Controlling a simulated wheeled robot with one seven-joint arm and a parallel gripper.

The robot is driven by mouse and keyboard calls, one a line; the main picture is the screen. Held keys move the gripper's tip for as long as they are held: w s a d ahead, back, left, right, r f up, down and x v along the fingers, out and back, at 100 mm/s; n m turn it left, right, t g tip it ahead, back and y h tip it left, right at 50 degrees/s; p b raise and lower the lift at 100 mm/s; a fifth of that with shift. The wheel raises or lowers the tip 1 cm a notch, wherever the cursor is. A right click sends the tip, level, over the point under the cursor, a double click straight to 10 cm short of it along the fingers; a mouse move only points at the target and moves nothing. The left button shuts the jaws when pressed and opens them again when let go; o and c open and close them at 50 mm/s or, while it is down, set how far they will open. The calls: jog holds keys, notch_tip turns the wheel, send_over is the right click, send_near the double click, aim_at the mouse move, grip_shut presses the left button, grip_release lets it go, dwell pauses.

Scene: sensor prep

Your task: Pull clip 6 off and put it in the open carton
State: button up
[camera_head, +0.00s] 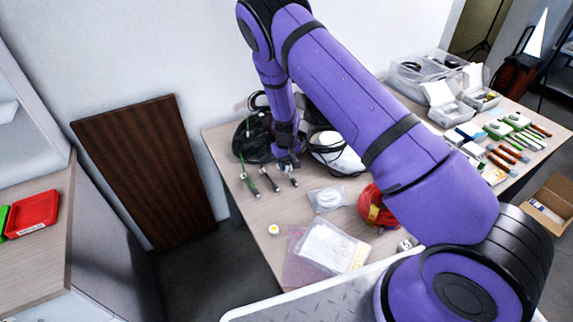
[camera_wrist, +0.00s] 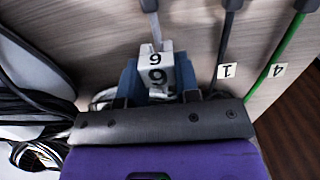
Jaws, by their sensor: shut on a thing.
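In the wrist view, my gripper (camera_wrist: 158,84) has its blue fingers shut on both sides of clip 6 (camera_wrist: 155,60), a small white block with black digits. A grey cable (camera_wrist: 150,12) meets the clip at its far end. In the head view my gripper (camera_head: 288,160) is low over the table's far left part, by several cable ends; clip 6 itself is too small to make out there. An open brown carton (camera_head: 548,207) shows at the right edge, below table height. Small open white boxes (camera_head: 445,103) stand on the table's back right.
Cables tagged 1 (camera_wrist: 225,71) and 4 (camera_wrist: 277,69) lie close right of the clip in the wrist view. Black cable coils (camera_head: 252,138) and a white device (camera_head: 338,152) flank the gripper. Red cable (camera_head: 373,207) and bags (camera_head: 325,247) lie nearer.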

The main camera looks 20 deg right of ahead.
jog(key=shift+r, duration=1.1)
dwell(0.5)
